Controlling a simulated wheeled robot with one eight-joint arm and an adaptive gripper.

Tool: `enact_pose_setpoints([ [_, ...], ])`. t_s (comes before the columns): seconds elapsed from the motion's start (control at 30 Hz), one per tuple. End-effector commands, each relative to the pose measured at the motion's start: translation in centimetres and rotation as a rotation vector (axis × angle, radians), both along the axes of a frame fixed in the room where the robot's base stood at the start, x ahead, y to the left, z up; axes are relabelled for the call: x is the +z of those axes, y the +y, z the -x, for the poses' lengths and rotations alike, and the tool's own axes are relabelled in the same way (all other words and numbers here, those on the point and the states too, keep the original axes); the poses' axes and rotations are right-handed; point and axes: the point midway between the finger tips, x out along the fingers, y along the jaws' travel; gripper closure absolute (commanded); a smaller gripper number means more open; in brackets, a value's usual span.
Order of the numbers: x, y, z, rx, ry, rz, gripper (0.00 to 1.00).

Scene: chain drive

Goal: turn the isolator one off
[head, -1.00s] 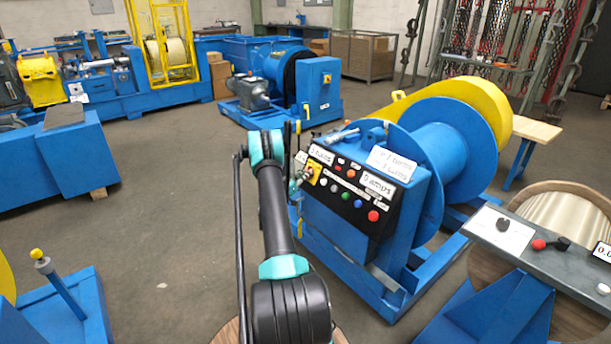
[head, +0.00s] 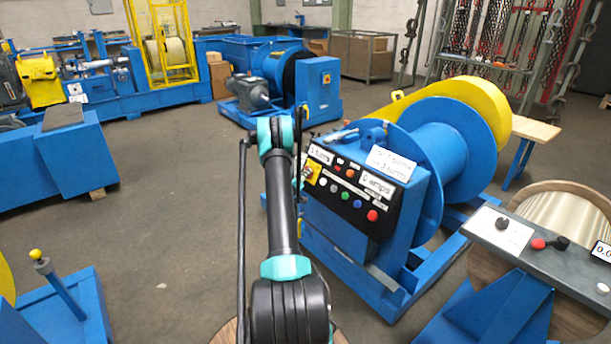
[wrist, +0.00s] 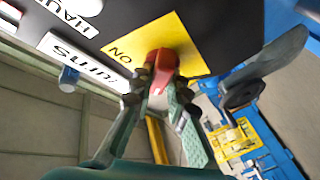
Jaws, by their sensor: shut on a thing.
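The isolator is a red rotary handle (wrist: 161,68) on a yellow plate (wrist: 183,45) in the wrist view. The plate is marked "ON", seen upside down. My gripper (wrist: 160,95) is shut on the red handle, a finger on each side of it. A pale mark shows on the handle's end. In the head view the yellow plate (head: 315,172) shows at the left end of the black control panel (head: 345,200) on the blue winch. My arm hides the gripper and most of the handle there.
Coloured buttons and white labels sit right of the isolator in the head view. The winch's blue drum (head: 440,160) stands behind the panel. A grey console (head: 540,245) is at the right. The floor left of my arm is open.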

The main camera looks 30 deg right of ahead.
Motion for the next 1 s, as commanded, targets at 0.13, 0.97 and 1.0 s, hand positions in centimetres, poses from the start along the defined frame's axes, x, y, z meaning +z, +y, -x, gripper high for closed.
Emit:
enact_pose_setpoints([
  [0.13,-0.1,0.1,0.0,0.001,0.000,-0.001,1.00],
  [0.97,1.6,0.0,0.0,0.000,0.000,0.000,0.64],
  [1.0,2.2,0.0,0.0,0.000,0.000,0.000,0.64],
])
